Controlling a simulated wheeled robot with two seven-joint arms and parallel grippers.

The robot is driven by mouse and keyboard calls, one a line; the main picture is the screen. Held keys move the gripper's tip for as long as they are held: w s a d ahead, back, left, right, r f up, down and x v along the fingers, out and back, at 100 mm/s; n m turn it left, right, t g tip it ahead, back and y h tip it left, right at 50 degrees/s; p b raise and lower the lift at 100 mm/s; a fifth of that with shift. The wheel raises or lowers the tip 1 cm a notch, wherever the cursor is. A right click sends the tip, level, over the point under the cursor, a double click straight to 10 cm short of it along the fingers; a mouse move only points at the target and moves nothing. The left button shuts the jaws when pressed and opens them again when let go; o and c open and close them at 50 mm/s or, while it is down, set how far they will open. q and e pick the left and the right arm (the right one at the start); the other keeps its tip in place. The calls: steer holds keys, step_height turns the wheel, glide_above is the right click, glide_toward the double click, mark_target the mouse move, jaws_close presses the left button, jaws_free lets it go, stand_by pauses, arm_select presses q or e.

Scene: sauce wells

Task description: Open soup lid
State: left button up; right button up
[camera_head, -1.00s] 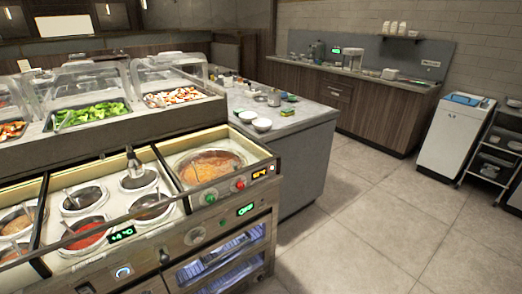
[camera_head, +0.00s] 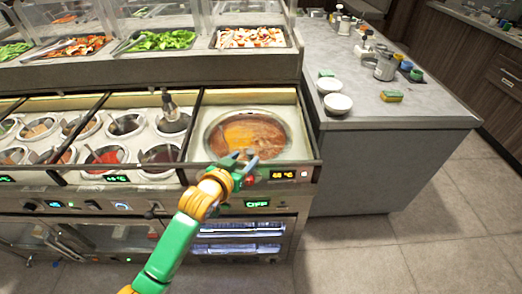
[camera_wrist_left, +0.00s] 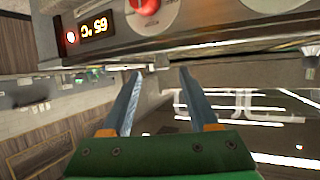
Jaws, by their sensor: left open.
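The soup well (camera_head: 207,133) is a round metal-rimmed pot set in the right end of the counter, with orange-brown soup (camera_head: 245,133) showing in it. I cannot tell whether a clear lid covers it, and I make out no lid handle. My left gripper (camera_head: 243,159) is open and empty at the counter's front edge, overlapping the near side of the well in the head view. In the left wrist view, its two fingers (camera_wrist_left: 160,72) are spread below the front panel, with nothing between them. My right gripper is not in view.
The control panel carries a red knob (camera_wrist_left: 149,5) and a lit display (camera_head: 284,174). Sauce wells (camera_head: 125,125) lie left of the soup; salad trays (camera_head: 250,37) stand behind. A grey side counter (camera_head: 425,118) holds two white bowls (camera_head: 338,104). Floor at right is clear.

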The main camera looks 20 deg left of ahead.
mark_target(249, 154)
arm_select(q)
steer(key=x, duration=0.3)
steer(key=shift+w+a+f, duration=0.15)
steer(key=shift+w+a, duration=0.05)
steer(key=shift+a, duration=0.05)
steer(key=shift+w+d+f, duration=0.15)
steer(key=shift+w+d, duration=0.1)
steer(key=shift+w, duration=0.1)
steer(key=shift+s, duration=0.1)
steer(key=shift+a, duration=0.1)
steer(key=c, duration=0.3)
jaws_close()
stand_by(0.4)
